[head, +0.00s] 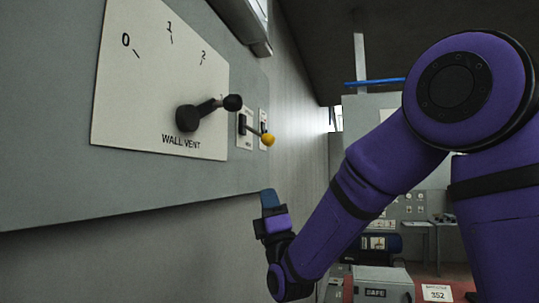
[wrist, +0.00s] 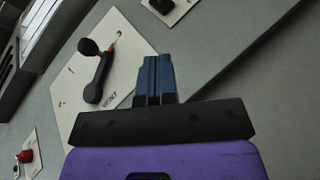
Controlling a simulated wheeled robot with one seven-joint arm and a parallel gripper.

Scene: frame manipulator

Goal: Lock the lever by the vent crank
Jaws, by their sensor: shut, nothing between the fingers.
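The vent crank (head: 205,112) is black, on a pale plate (head: 150,100) marked "WALL VENT" with 0, 1 and 2. Its arm points right, ending in a dark knob. Just beyond it, a small lever (head: 256,131) with a yellow knob sticks out from a narrow pale plate. My gripper (head: 270,198) is below the lever in the head view, apart from it. In the wrist view my gripper (wrist: 154,78) is shut and empty, its blue fingers overlapping a pale plate (wrist: 75,75) bearing a black crank (wrist: 98,78). Whether the fingers touch it, I cannot tell.
In the wrist view, a red knob (wrist: 25,156) sits on a small plate at lower left, and a dark fitting (wrist: 166,5) on another plate at the top. A grey box marked "SAFE" (head: 382,285) stands low at the back. The panel's lower edge (head: 130,211) runs below the plates.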

